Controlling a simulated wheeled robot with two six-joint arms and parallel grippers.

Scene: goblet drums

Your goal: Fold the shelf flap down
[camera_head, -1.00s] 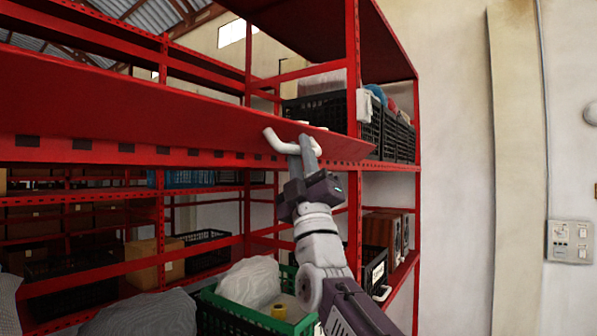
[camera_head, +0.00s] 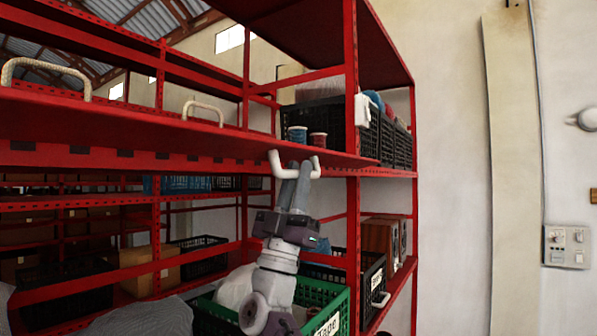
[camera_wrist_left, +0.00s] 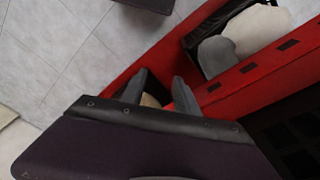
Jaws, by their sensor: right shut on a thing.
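The shelf flap (camera_head: 160,130) is a long red panel along the front of the red rack in the head view. It now lies close to flat, its slotted front edge facing me. A white handle (camera_head: 275,165) sits at its right front edge. My right gripper (camera_head: 294,168) comes up from below and is shut on this handle, its fingers hiding part of it. My left gripper (camera_wrist_left: 159,90) shows only in the left wrist view, fingers apart with nothing seen held between them. It is near a red rack beam (camera_wrist_left: 240,75).
Two pale curved handles (camera_head: 203,110) stand behind the flap. Blue and red cups (camera_head: 318,139) and black crates (camera_head: 318,115) are further back. A green crate (camera_head: 330,300) and a black crate (camera_head: 372,275) are below. A red post (camera_head: 353,220) rises right of my right arm.

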